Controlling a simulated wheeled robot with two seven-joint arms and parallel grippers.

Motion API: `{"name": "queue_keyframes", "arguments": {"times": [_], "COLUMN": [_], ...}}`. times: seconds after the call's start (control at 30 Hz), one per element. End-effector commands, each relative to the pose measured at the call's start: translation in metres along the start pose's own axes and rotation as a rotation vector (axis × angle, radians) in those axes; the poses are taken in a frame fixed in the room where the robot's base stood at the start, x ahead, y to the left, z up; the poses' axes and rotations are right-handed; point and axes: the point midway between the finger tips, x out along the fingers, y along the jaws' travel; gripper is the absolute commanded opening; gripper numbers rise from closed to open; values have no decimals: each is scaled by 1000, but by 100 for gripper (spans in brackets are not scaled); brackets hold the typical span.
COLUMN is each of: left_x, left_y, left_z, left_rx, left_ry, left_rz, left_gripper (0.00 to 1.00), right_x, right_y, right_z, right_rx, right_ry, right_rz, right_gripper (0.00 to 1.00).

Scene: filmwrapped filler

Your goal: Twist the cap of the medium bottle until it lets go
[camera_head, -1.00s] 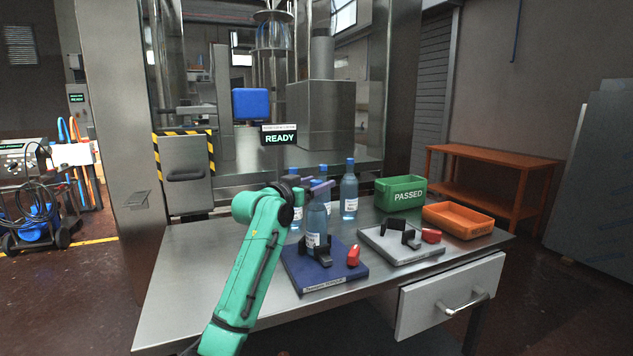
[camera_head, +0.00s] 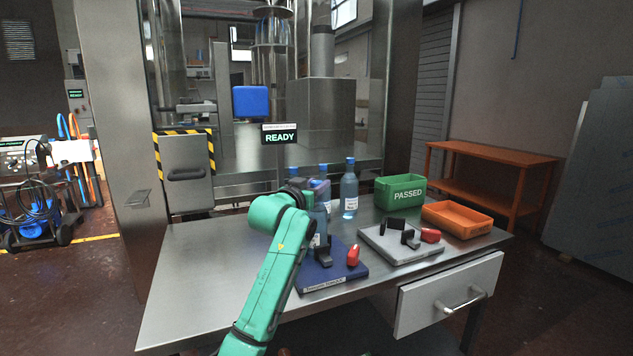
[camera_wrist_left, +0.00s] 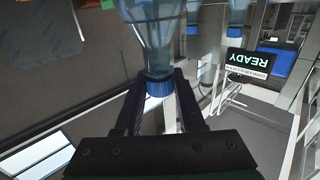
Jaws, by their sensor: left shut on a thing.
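The blue-tinted bottle (camera_head: 319,222) stands upright in a dark blue clamp fixture (camera_head: 309,277) with a red handle (camera_head: 353,255), partly hidden by my left arm. I take it as the medium one; I cannot read its label. In the left wrist view the bottle (camera_wrist_left: 152,38) appears upside down, its ribbed blue cap (camera_wrist_left: 159,88) between the two dark fingers. My left gripper (camera_wrist_left: 160,84) is shut on this cap, which still sits against the bottle neck. In the head view my green forearm hides most of the gripper. My right gripper is out of view.
More bottles, one clearly visible (camera_head: 349,192), stand close behind. A grey fixture (camera_head: 372,236) is to the right, with a green PASSED bin (camera_head: 403,194) and an orange tray (camera_head: 457,219) beyond. A READY sign (camera_head: 280,138) rises behind. The table's left part is clear.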

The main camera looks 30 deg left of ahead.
Motion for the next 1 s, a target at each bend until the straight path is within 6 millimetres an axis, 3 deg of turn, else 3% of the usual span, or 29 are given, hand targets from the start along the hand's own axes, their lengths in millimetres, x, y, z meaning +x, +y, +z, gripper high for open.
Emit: {"name": "queue_keyframes", "arguments": {"times": [0.2, 0.6, 1.0], "left_x": [1, 1, 1], "left_y": [3, 2, 1], "left_z": [2, 4, 2], "left_rx": [-6, -3, 0], "left_ry": [-3, -2, -2], "left_rz": [-175, -473, -584], "left_gripper": [0, 0, 0], "right_x": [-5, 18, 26], "right_y": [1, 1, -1], "right_z": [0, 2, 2], "right_rx": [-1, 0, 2], "right_ry": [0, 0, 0], "right_rz": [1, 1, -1], "right_gripper": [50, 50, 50]}}
